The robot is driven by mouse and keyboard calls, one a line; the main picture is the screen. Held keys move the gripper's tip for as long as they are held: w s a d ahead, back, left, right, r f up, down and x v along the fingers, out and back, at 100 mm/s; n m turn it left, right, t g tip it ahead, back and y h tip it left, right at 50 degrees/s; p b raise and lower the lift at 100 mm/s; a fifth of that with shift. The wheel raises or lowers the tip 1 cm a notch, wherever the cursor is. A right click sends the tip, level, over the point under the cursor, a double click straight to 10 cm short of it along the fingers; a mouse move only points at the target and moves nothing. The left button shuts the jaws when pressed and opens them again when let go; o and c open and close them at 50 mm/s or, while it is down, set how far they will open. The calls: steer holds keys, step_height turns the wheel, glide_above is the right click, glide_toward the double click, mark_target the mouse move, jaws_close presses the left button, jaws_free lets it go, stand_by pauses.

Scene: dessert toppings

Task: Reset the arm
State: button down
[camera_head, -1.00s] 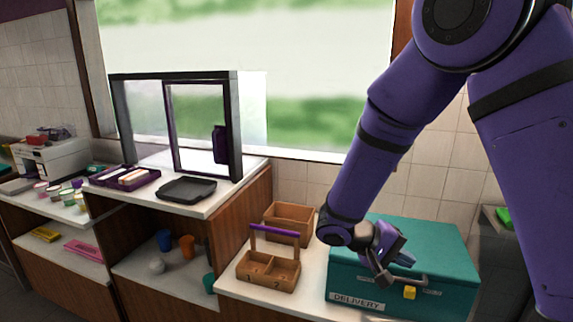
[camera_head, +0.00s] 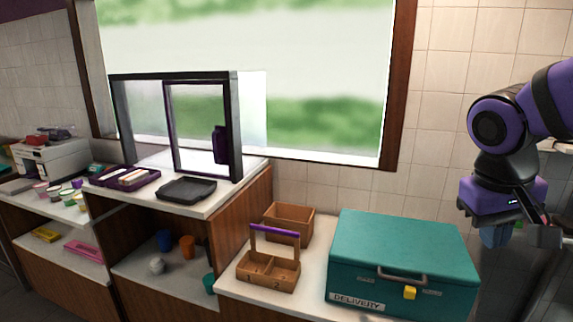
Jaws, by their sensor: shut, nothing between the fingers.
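My gripper (camera_head: 540,234) is at the far right of the head view, beside and apart from the teal delivery box (camera_head: 395,255). It is shut and holds nothing that I can see. My purple arm is folded in at the right edge and is partly cut off by the frame. The delivery box has its lid down, with a grey handle and a yellow latch at its front.
A wooden two-compartment carrier (camera_head: 268,272) with a purple handle and a wooden box (camera_head: 289,222) stand left of the delivery box. Further left are a dark tray (camera_head: 187,190) and a glass-fronted case (camera_head: 236,125). Shelves below hold small cups.

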steer(key=s+r+t+y, duration=0.2)
steer(key=s+r+t, duration=0.2)
steer(key=s, duration=0.2)
steer(key=shift+s+a+r+n+y, duration=0.25)
steer(key=shift+s+r+n+y, duration=0.05)
steer(key=shift+s+r, duration=0.1)
stand_by(0.6)
